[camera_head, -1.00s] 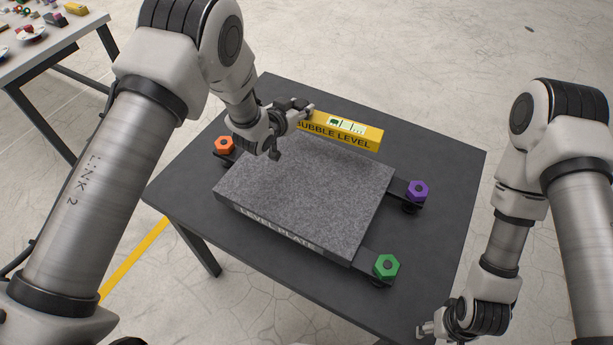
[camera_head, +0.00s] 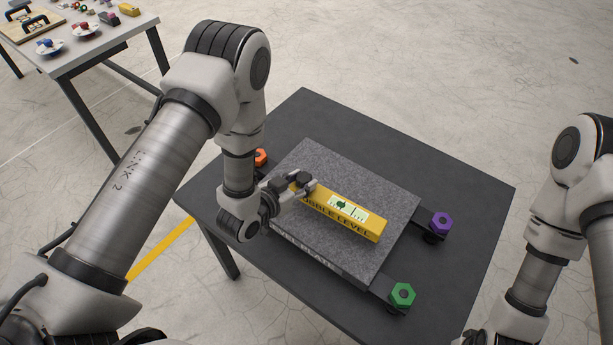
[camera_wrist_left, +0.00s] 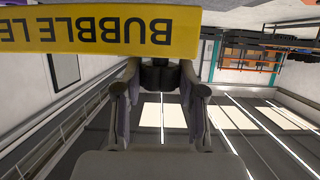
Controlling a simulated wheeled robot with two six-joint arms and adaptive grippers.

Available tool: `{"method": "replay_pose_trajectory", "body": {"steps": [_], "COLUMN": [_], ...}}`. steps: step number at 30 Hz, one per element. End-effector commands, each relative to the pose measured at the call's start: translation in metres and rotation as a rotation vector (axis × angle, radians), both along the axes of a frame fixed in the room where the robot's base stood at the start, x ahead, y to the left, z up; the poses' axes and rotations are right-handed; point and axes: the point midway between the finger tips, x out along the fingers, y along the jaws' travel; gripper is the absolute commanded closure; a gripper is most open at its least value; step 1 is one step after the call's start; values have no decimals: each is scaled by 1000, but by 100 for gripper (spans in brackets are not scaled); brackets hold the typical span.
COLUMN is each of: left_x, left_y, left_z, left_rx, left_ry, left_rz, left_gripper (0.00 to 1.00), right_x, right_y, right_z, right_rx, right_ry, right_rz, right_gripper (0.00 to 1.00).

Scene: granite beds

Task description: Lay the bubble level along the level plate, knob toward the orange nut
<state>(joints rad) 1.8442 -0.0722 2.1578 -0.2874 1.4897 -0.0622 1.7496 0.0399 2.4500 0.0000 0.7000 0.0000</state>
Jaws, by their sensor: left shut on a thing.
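The yellow bubble level (camera_head: 357,225) is over the granite level plate (camera_head: 322,165), its long side running from upper left to lower right. I cannot tell whether it touches the plate. My left gripper (camera_head: 302,184) is shut on the level's left end, the end nearer the orange nut (camera_head: 261,157). The nut is partly hidden behind my left arm. In the left wrist view the level (camera_wrist_left: 100,30) spans the top, its lettering upside down, beyond the fingers (camera_wrist_left: 160,85). My right gripper is out of view.
A purple nut (camera_head: 442,222) and a green nut (camera_head: 403,294) stand at the plate's right corners. The dark table (camera_head: 465,190) is clear around the plate. Another table (camera_head: 110,45) with various objects stands at the upper left.

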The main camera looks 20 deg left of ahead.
Motion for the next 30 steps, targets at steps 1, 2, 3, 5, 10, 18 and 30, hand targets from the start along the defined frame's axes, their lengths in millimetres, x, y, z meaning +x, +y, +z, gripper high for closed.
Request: {"method": "replay_pose_trajectory", "body": {"steps": [1,2,3,5,10,18,30], "left_x": [16,25,36,49,66,66,65], "left_y": [6,8,11,15,19,19,19], "left_z": [-2,-3,-5,-6,-14,-42,-43], "left_rx": [-2,-2,-1,-1,-1,0,1], "left_ry": [-9,-9,-8,-5,-1,-1,2], "left_rz": [5,3,4,1,0,0,0], "left_gripper": [100,100,100,100,100,100,35], "right_x": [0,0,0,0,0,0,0], "right_y": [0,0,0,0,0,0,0], "right_z": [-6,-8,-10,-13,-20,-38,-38], "right_rx": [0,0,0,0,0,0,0], "right_ry": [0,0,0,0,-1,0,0], "right_rz": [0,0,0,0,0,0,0], "right_gripper": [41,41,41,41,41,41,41]}}
